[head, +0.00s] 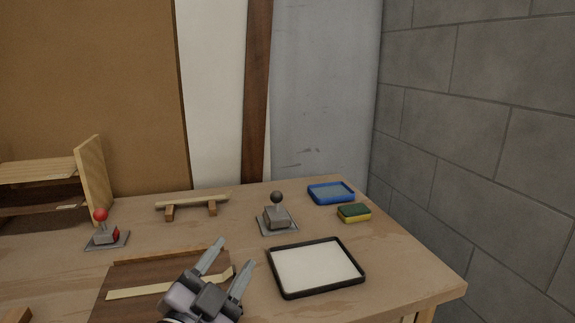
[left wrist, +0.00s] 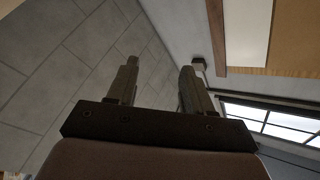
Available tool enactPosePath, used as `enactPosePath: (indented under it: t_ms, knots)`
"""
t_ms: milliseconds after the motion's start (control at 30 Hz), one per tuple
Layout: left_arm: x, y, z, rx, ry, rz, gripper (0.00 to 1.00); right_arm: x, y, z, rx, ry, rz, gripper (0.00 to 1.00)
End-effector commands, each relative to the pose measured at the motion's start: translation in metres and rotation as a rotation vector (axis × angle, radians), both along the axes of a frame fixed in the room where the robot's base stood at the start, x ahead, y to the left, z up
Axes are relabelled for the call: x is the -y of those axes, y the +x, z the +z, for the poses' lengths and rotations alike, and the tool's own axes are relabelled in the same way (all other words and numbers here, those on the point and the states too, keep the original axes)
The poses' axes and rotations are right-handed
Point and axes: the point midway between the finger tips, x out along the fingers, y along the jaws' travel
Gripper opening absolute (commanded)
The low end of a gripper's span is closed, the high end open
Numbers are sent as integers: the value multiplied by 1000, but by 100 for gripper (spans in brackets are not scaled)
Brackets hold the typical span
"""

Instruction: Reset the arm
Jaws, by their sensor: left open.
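My left gripper (head: 226,268) is in the lower middle of the head view, with its two fingers apart and nothing between them. It appears above the dark brown board (head: 128,270) and hides part of it. In the left wrist view the fingers (left wrist: 158,84) are spread and empty, with a grey wall and a window behind them. My right gripper is not in view. Two lever devices stand on the workbench (head: 330,222): a red-knobbed one (head: 103,232) at the left and a dark-knobbed one (head: 278,214) near the middle. Both levers look roughly upright.
A black-rimmed tray with a white inside (head: 272,273) lies right of the gripper. A blue tray (head: 313,195) and a green-yellow sponge (head: 354,213) are at the back right. A wooden stick rests on two blocks (head: 170,213). A wooden rack (head: 92,178) stands far left.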

Motion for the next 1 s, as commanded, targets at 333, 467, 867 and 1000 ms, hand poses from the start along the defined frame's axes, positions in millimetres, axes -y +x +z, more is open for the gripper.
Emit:
enactPosePath:
  t_ms: [333, 467, 867, 1000]
  knots:
    - [-97, -95, -181, -843, -195, 321, 51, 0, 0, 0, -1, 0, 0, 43]
    - [-116, -145, -218, -1072, -225, 401, 51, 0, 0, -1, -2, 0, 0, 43]
    - [-141, -252, -271, -1480, -259, 533, 51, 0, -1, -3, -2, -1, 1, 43]
    - [-137, -238, -287, -1418, -278, 503, 51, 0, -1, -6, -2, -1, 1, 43]
